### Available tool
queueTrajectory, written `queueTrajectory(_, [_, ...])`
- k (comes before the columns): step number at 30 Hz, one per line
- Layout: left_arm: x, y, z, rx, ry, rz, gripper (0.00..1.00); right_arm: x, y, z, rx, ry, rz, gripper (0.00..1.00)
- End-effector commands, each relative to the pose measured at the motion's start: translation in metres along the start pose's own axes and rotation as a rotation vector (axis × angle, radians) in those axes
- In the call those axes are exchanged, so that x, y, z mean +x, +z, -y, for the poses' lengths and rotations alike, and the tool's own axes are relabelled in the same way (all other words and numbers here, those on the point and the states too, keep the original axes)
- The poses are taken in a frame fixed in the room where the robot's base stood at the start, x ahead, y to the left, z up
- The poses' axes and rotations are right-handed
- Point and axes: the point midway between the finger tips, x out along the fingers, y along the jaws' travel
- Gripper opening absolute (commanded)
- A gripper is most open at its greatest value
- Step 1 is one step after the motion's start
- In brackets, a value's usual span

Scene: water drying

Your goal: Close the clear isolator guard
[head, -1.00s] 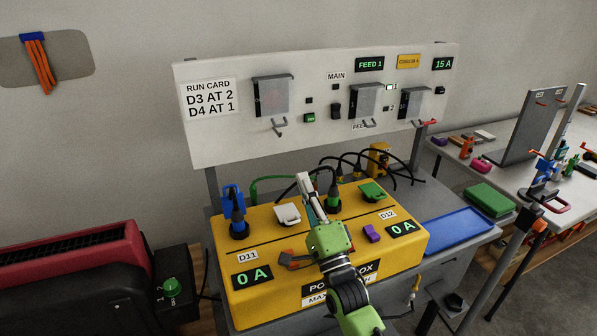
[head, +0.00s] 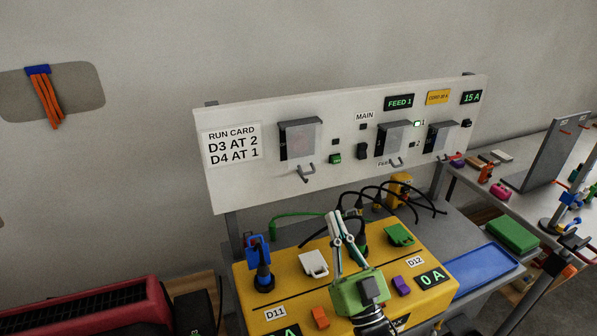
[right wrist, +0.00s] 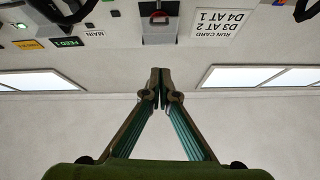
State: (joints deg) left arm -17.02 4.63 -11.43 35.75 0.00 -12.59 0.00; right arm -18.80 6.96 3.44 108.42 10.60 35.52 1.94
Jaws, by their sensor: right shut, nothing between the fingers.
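A white upright panel carries several clear guards. The left clear guard (head: 300,140) is beside the run card, with a grey hook-shaped handle below it. A middle clear guard (head: 394,139) and a right clear guard (head: 440,137) are similar. Which one is the isolator guard is not labelled readably. My right gripper (head: 334,215) is shut and empty, pointing up above the yellow box, apart from the panel in the head view. In the right wrist view its fingertips (right wrist: 160,75) meet below the left guard (right wrist: 158,28), which appears upside down. My left gripper is not in view.
The yellow power box (head: 430,265) stands below the panel with plugs, covers and a blue clamp-like piece (head: 260,262) on it. Black and green cables arch behind it. A blue tray (head: 485,272) lies to the right. Open space separates box and panel front.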

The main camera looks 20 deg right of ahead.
Motion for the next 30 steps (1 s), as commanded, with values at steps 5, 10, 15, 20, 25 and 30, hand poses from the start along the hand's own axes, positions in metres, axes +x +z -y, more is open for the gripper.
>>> queueTrajectory(5, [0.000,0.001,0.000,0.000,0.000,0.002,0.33,-0.006,-0.005,-0.003,-0.094,0.002,-0.008,0.00])
queueTrajectory(10, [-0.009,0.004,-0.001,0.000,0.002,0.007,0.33,0.012,-0.007,-0.003,-0.101,0.002,-0.010,0.00])
queueTrajectory(15, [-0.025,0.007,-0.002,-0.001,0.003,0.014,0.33,0.048,-0.010,-0.003,-0.100,0.002,-0.011,0.00])
queueTrajectory(20, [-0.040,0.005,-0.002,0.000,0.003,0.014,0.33,0.084,-0.010,-0.003,-0.098,0.002,-0.010,0.00])
queueTrajectory(25, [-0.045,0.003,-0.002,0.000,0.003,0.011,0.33,0.098,0.009,-0.004,-0.098,0.002,-0.003,0.00])
queueTrajectory(30, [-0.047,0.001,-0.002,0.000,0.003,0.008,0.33,0.102,0.025,-0.006,-0.098,0.002,-0.005,0.00])
